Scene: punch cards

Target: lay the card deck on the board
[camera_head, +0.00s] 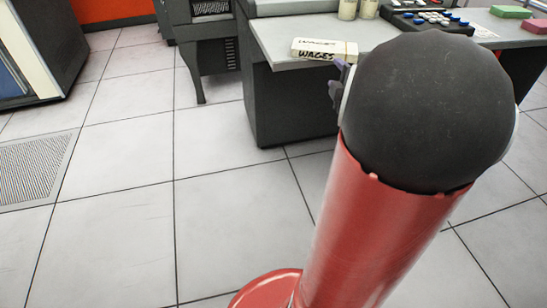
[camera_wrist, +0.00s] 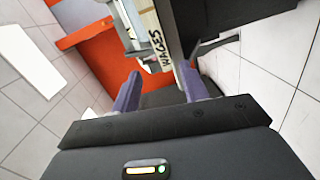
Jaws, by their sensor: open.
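The card deck (camera_head: 324,50) is a pale block marked WAGES, lying at the near left corner of the grey desk top. Its lettered side also shows in the wrist view (camera_wrist: 158,48), just beyond and between the fingers. My gripper (camera_wrist: 161,84) is open, with its two purple fingers apart; I see no grip on the deck. In the head view only a bit of my gripper (camera_head: 338,82) shows beside the deck, the rest hidden by my arm. I cannot tell which thing is the board.
On the desk (camera_head: 285,42) a dark panel with blue and white buttons (camera_head: 430,19) stands behind my arm. A green block (camera_head: 511,12) and a red block (camera_head: 536,26) lie right. Open tiled floor is at left.

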